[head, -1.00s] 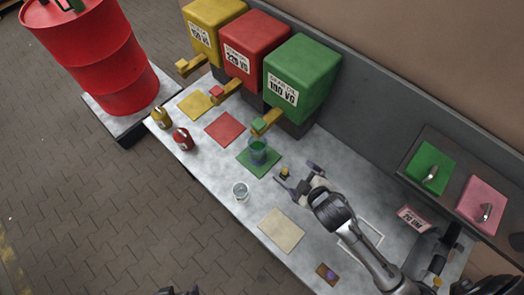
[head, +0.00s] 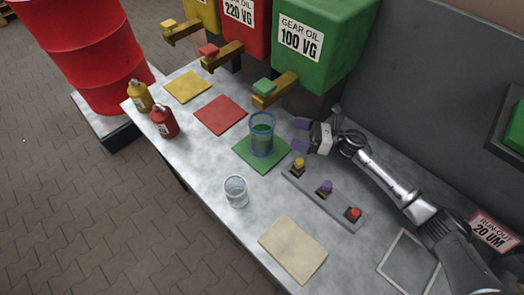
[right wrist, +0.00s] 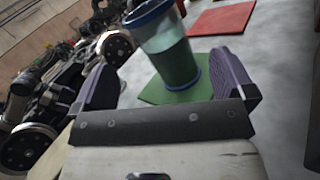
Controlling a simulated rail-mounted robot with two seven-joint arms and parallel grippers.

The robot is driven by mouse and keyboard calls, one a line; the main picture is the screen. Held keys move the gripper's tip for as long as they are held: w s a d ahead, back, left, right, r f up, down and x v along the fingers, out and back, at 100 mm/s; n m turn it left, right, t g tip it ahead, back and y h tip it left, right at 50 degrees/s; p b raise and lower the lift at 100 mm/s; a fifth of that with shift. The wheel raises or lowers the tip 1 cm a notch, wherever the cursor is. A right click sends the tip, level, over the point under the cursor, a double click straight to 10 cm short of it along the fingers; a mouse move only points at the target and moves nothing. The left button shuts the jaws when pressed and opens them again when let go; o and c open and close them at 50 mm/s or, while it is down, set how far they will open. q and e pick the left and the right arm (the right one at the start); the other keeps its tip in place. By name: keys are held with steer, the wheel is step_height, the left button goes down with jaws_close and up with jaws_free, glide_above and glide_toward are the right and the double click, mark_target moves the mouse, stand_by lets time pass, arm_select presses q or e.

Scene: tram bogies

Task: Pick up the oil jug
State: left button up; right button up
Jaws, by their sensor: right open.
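The oil jug (head: 262,140) is a clear, upright beaker-like vessel with a blue rim and green liquid inside. It stands on a green mat (head: 250,158) under the green tank's tap. My right gripper (head: 302,135) is open and empty just right of the jug, its purple fingers pointing at it. In the right wrist view the jug (right wrist: 167,50) shows ahead between the two fingers, apart from both. My left gripper is not in view.
A clear cup (head: 236,190) stands in front of the jug. A strip with yellow, purple and red buttons (head: 325,192) lies below my right gripper. The green tank's tap (head: 276,91) overhangs behind the jug. Red and yellow bottles (head: 163,122) stand left.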

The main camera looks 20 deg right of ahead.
mark_target(265, 136)
steer(key=d+f+n+g+b, duration=0.1)
steer(key=n, duration=0.1)
steer(key=d+f+n+g+b, duration=0.2)
steer(key=n, duration=0.1)
steer(key=shift+s+d+f+g, duration=0.15)
steer(key=shift+d+f+g, duration=0.1)
steer(key=shift+f+g, duration=0.05)
steer(key=shift+a, duration=0.1)
steer(key=x, duration=0.8)
steer(key=shift+s, duration=0.1)
steer(key=shift+w+r+x, duration=0.1)
steer(key=shift+x, duration=1.3)
steer(key=shift+w+r+x, duration=0.1)
steer(key=shift+x, duration=1.3)
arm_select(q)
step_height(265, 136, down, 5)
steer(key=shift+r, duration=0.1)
arm_select(e)
steer(key=shift+c, duration=0.2)
steer(key=shift+c, duration=0.8)
steer(key=c, duration=0.8)
